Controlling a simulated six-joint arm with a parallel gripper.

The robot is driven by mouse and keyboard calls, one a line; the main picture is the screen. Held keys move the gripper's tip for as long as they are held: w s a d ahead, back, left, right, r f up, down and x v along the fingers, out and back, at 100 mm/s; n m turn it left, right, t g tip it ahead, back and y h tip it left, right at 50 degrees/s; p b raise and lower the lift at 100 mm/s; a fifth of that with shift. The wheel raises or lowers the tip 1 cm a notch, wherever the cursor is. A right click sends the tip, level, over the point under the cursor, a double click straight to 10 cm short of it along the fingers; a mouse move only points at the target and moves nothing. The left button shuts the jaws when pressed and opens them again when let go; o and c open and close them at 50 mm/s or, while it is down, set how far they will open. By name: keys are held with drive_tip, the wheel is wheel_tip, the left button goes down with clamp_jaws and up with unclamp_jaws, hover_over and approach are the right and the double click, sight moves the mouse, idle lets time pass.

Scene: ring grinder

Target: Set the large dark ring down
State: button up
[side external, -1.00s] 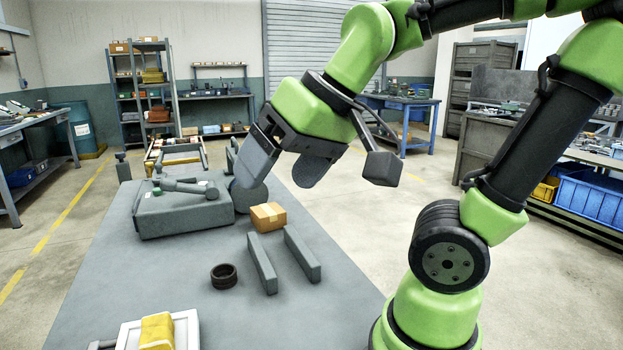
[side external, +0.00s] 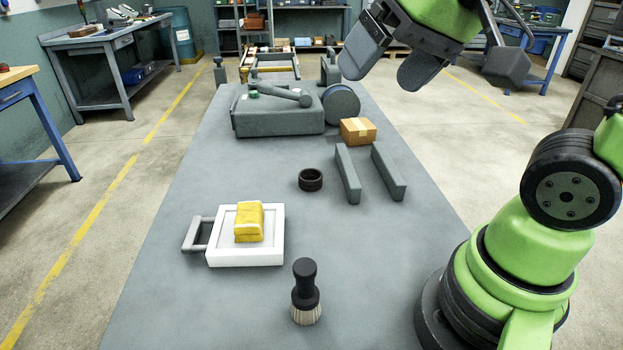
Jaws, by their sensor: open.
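A dark ring (side external: 311,180) lies flat on the grey table, left of two parallel grey bars. Nothing touches it. My gripper (side external: 388,68) is high at the top of the side external view, beyond and to the right of the ring and well clear of it. Its two broad grey fingers are apart, with nothing seen between them.
Two grey bars (side external: 347,174) and a cardboard box (side external: 358,131) are beside the ring. A grey machine (side external: 278,118) with a wheel (side external: 341,106) stands behind. In front are a white tray (side external: 270,254) bearing a yellow block (side external: 249,221), and a brush (side external: 306,290). Table between them is clear.

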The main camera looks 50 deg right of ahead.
drive_tip(key=w+d+f+g+h, duration=0.1)
drive_tip(key=w+d+f, duration=0.3)
drive_tip(key=w, duration=0.6)
drive_tip(key=g+h, duration=0.1)
drive_tip(key=g, duration=0.2)
approach(310, 175)
drive_tip(key=f, duration=0.1)
drive_tip(key=a+f, duration=0.1)
drive_tip(key=shift+s+a+f, duration=0.2)
drive_tip(key=shift+s+f, duration=0.1)
drive_tip(key=shift+s, duration=0.05)
drive_tip(key=x, duration=0.5)
drive_tip(key=shift+a+f, duration=0.1)
drive_tip(key=shift+f, duration=0.2)
drive_tip(key=shift+t, duration=0.3)
